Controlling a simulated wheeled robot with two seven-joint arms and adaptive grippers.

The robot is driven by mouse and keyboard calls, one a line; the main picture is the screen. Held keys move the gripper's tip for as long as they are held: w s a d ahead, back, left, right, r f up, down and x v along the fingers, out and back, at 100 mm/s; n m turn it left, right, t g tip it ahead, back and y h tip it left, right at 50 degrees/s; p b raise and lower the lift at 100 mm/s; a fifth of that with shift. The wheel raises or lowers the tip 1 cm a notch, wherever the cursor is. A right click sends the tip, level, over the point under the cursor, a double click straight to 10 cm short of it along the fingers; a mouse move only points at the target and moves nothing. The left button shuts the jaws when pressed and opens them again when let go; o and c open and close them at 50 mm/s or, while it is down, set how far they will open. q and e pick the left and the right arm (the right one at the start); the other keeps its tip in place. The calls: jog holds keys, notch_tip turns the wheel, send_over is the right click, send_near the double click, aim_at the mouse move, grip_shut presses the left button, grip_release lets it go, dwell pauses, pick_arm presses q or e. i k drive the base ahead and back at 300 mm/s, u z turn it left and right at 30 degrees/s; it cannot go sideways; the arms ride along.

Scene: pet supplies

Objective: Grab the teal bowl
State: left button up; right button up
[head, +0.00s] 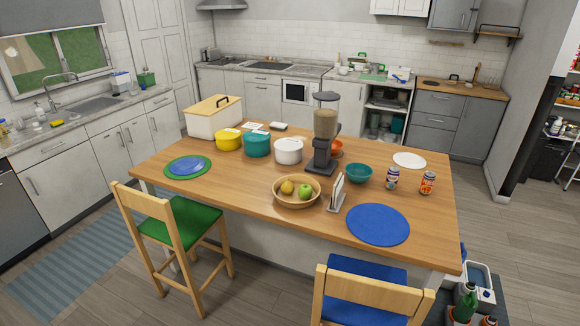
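A teal bowl (358,173) stands upright on the wooden table (230,190), right of the dark food dispenser (325,135) and left of two cans. Its open top shows and it looks empty. A larger teal container (257,144) stands further left on the same table, between a yellow container (229,140) and a white one (289,151). Neither of my grippers is in the head view.
Two cans (392,179) (428,183), a white plate (409,160), a blue round mat (377,223), a napkin holder (337,193) and a fruit bowl (296,192) surround the teal bowl. Two chairs (182,222) (366,285) stand at the near side.

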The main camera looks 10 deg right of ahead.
aim_at(356, 173)
jog(key=u, duration=0.55)
jog(key=i, duration=1.6)
jog(key=z, duration=0.25)
